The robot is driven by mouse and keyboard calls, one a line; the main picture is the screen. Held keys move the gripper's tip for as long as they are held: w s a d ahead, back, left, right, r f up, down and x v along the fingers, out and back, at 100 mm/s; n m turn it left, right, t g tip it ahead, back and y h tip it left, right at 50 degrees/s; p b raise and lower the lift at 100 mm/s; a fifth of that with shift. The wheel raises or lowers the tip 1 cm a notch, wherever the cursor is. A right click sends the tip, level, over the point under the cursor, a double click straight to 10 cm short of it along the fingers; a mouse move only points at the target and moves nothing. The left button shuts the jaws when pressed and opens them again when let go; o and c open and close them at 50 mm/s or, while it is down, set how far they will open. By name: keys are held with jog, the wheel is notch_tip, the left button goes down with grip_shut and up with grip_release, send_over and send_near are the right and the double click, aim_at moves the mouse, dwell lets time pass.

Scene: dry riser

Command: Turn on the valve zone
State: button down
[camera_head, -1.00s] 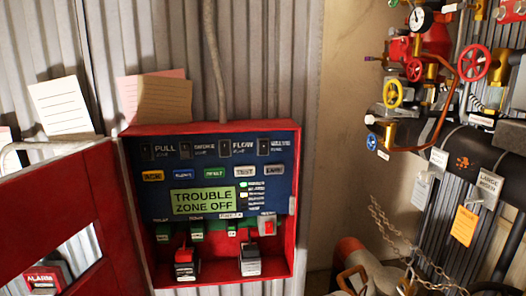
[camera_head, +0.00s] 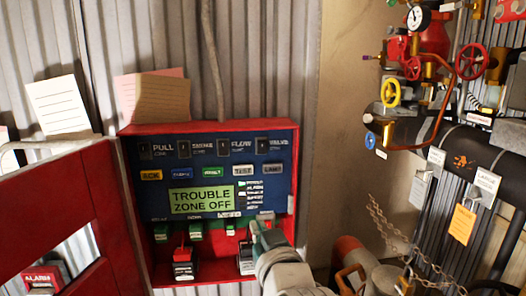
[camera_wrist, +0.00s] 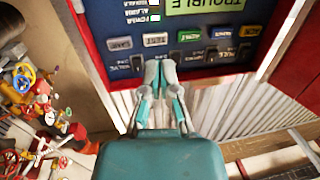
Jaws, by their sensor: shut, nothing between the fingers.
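The fire panel (camera_head: 146,190) is an open red box with a dark blue face. Its top row holds several black switches labelled pull, smoke, flow and, at the right end, the valve zone switch (camera_head: 262,147). The green display (camera_head: 201,199) reads "TROUBLE ZONE OFF". My gripper (camera_head: 262,230) is in front of the panel's lower right, below the valve switch in the head view. In the inverted wrist view my gripper (camera_wrist: 160,66) has its fingers together and empty, beside the valve switch (camera_wrist: 137,62) and overlapping the row. Contact cannot be told.
Coloured buttons (camera_head: 211,172) line the panel below the switches. The red panel door (camera_head: 60,215) stands open at left. Pipes with a yellow handwheel (camera_head: 391,93) and a red handwheel (camera_head: 470,62) are at right. Papers (camera_head: 60,107) hang above the box.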

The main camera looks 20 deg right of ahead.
aim_at(262, 144)
notch_tip(262, 144, up, 6)
jog(key=d+m+t+h, duration=0.2)
jog(key=d+t+h, duration=0.1)
jog(key=shift+s+f+h, duration=0.15)
jog(key=shift+f+h, duration=0.1)
jog(key=shift+h, duration=0.05)
jog(key=x, duration=1.4)
jog(key=shift+a+r, duration=0.15)
jog(key=shift+r, duration=0.1)
